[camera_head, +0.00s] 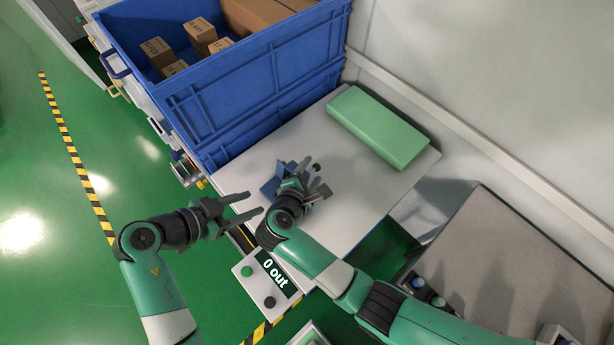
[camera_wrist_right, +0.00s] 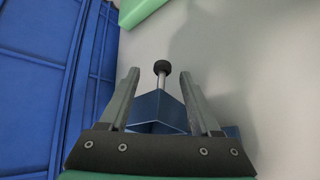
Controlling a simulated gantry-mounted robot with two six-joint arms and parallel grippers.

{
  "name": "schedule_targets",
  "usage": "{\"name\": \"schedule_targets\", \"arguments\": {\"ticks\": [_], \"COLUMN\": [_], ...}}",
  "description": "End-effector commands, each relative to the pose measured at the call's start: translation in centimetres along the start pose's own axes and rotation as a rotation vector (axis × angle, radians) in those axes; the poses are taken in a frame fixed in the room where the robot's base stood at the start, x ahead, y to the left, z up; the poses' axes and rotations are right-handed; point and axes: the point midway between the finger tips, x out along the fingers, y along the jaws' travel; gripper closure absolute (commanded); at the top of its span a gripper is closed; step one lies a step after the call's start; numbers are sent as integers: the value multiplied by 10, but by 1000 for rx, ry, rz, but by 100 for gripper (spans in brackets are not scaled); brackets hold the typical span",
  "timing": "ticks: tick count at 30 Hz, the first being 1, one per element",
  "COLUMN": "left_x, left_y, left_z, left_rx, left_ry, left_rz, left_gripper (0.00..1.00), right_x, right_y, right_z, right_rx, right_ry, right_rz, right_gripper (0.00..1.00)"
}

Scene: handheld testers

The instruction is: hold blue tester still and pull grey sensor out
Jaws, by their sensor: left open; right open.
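The blue tester (camera_wrist_right: 157,108) stands on the white table, seen between and beyond my right fingers in the right wrist view. A grey rod with a black knob (camera_wrist_right: 161,68), which looks like the grey sensor, sticks up from it. My right gripper (camera_wrist_right: 158,74) is open, one finger on each side of the rod; I cannot tell whether either touches it. In the head view my right gripper (camera_head: 315,177) hides most of the tester, and a blue part (camera_head: 271,186) shows to its left. My left gripper (camera_head: 254,204) is open and empty, left of the tester.
A large blue crate (camera_head: 262,85) with brown boxes stands behind the tester. A green block (camera_head: 377,128) lies at the table's back right. A panel reading "0 out" (camera_head: 276,271) sits at the front edge. The white table (camera_head: 350,190) is clear to the right.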

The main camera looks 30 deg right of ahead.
Motion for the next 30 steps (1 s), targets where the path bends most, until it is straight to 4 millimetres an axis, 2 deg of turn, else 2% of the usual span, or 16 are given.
{"name": "schedule_targets", "arguments": {"ticks": [6, 15, 17, 30], "left_x": [0, 0, 0, 0], "left_y": [0, 0, 0, 0], "left_z": [0, 0, 0, 0], "left_rx": [0, 0, 0, 0], "left_ry": [0, 0, 0, 0], "left_rz": [0, 0, 0, 0], "left_gripper": [50, 50, 50, 50], "right_x": [0, 0, 0, 1], "right_y": [0, 0, 0, -2], "right_z": [0, 0, 0, -1], "right_rx": [0, 0, 0, -4], "right_ry": [0, 0, 0, 1], "right_rz": [1, 1, 0, -3], "right_gripper": [38, 92, 100, 100]}}
